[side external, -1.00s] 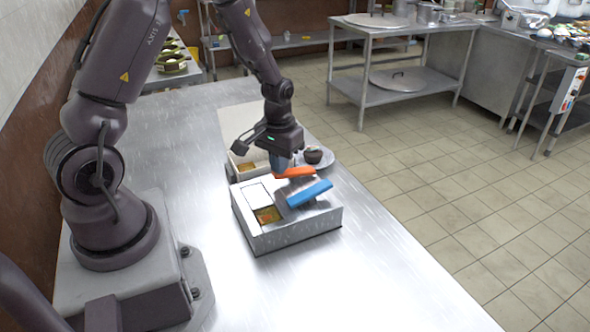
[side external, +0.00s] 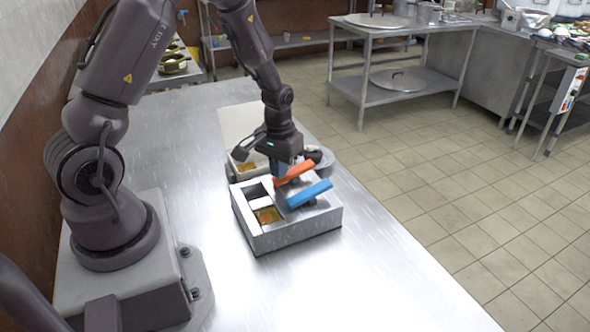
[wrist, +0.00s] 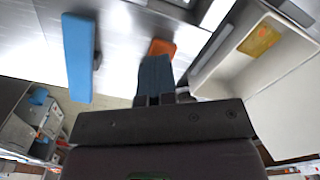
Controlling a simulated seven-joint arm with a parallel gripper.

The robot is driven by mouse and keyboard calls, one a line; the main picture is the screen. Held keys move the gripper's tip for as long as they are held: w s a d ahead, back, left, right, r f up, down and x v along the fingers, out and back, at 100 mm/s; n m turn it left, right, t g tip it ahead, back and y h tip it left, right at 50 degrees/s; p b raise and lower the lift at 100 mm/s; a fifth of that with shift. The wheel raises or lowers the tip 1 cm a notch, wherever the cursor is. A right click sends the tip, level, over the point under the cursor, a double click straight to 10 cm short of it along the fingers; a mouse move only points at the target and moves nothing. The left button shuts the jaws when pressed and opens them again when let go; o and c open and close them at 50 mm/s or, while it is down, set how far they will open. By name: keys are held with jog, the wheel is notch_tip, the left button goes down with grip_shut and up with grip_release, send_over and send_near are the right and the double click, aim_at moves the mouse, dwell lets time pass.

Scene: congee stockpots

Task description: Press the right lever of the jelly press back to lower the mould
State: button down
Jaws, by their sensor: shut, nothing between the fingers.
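The jelly press (side external: 290,236) is a pale metal box on the steel table. It has a blue lever (side external: 310,192) on the near side and an orange lever (side external: 296,173) behind it, the orange one sloping up to the right. Both levers show in the wrist view, blue (wrist: 79,55) at left and orange (wrist: 161,47) just past my fingertips. My gripper (side external: 281,172) is shut and empty, pointing down at the orange lever's left end; touching or not, I cannot tell. One press opening (side external: 253,190) is dark with a white block sunk in it; the nearer one holds orange jelly (side external: 268,215).
A pale open box (side external: 240,123) with yellow-orange contents stands behind the press; it also shows in the wrist view (wrist: 283,85). A plate with a dark bowl (side external: 318,157) is partly hidden behind my gripper. The table (side external: 375,280) is clear in front and at right.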

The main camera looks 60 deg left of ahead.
notch_tip(320, 180, up, 8)
dwell(0.9)
jog(key=s+d+r+m+t, duration=0.2)
jog(key=s+d+r, duration=0.4)
jog(key=r, duration=0.3)
jog(key=s+d+r+m+t, duration=0.3)
jog(key=s+d+r+m, duration=0.1)
jog(key=s+d+r, duration=0.3)
notch_tip(320, 180, up, 2)
jog(key=shift+d+r+t, duration=0.1)
jog(key=shift+d+t, duration=0.2)
jog(key=shift+d, duration=0.2)
